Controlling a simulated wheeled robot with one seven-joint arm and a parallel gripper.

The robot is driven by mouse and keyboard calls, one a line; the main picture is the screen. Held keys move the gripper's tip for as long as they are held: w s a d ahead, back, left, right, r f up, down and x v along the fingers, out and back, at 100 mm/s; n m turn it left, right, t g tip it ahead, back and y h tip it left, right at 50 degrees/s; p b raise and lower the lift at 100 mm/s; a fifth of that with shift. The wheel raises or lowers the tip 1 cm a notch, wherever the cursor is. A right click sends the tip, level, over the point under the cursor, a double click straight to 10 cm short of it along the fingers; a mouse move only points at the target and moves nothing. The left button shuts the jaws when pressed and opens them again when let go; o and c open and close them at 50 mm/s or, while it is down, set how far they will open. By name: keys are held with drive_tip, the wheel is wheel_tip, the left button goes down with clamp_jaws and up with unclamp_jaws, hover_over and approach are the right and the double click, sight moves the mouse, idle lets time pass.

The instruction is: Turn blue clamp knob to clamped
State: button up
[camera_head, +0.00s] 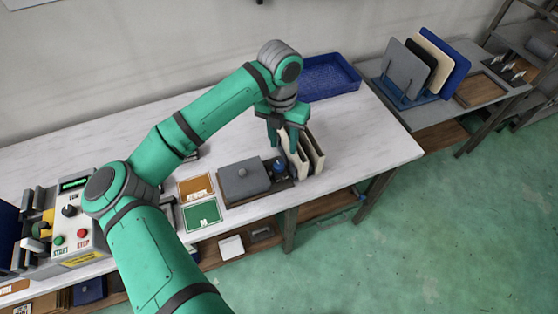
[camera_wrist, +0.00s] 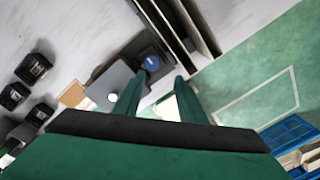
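The blue clamp knob (camera_head: 279,166) sits on a dark base at the right end of a grey block (camera_head: 245,179) on the white bench. It also shows in the wrist view as a round blue cap (camera_wrist: 152,63) with a pale mark. My gripper (camera_head: 283,145) is above and close to the knob, pointing down. In the wrist view its two fingers (camera_wrist: 156,90) are spread apart with a gap between them, and the knob shows just beyond the tips. Nothing is held. Whether a finger touches the knob or the upright panels cannot be told.
Upright cream panels (camera_head: 318,153) stand right beside the knob and close to my fingers. A blue tray (camera_head: 330,78) lies behind. Orange (camera_head: 195,188) and green (camera_head: 202,214) cards lie left of the grey block. A control box (camera_head: 75,228) stands at the bench's left.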

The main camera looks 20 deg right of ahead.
sight(279, 164)
drive_tip(key=f, duration=0.7)
drive_tip(key=a+f, duration=0.1)
drive_tip(key=f, duration=0.2)
drive_tip(key=shift+w+f, duration=0.3)
drive_tip(key=shift+w, duration=0.05)
drive_tip(key=shift+c, duration=0.3)
drive_tip(key=c, duration=0.7)
